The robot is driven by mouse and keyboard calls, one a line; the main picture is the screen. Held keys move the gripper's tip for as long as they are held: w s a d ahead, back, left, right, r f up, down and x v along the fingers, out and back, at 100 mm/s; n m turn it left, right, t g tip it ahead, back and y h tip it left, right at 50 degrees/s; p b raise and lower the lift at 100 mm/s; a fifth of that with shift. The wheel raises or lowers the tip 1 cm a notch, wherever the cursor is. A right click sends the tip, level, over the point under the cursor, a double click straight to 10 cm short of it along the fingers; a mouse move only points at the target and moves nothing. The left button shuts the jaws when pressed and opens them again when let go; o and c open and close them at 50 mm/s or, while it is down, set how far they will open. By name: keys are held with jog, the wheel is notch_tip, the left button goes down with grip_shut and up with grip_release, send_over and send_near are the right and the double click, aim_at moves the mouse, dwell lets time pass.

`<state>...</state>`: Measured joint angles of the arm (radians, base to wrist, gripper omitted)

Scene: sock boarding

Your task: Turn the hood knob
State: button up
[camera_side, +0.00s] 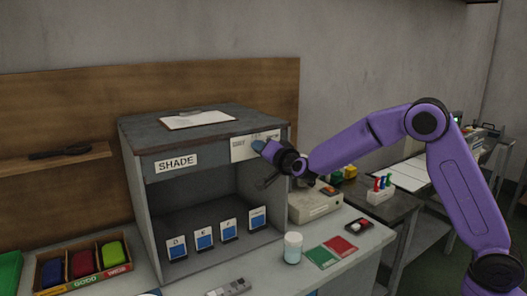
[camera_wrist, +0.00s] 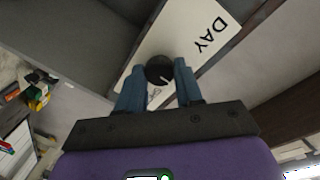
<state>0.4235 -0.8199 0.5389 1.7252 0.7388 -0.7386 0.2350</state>
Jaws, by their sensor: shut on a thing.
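The hood is a grey box (camera_side: 141,190) with an open front and a "SHADE" label, standing on the bench. Its knob is black and round with a light pointer line; in the wrist view the knob (camera_wrist: 159,70) sits on a white plate (camera_wrist: 196,24) marked "DAY". The pointer line is towards the lower right of the knob in that view. My gripper (camera_wrist: 160,75) has its two blue fingers on either side of the knob, shut on it. In the side view my gripper (camera_side: 262,146) is at the hood's upper right front and hides the knob.
Several blue-and-white cards (camera_side: 204,239) stand inside the hood. A clipboard (camera_side: 198,119) lies on top. A white jar (camera_side: 292,247), green and red cards (camera_side: 341,246) and a grey device (camera_side: 314,204) are on the bench. A divided tray (camera_side: 84,267) stands at left.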

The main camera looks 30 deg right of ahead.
jog(key=shift+f, duration=0.1)
jog(key=o, duration=1)
jog(key=s, duration=0.5)
jog(key=s+a+r, duration=0.1)
jog(key=s, duration=1.1)
jog(key=shift+s+a+r, duration=0.15)
jog(key=shift+r, duration=0.2)
jog(key=shift+a, duration=0.1)
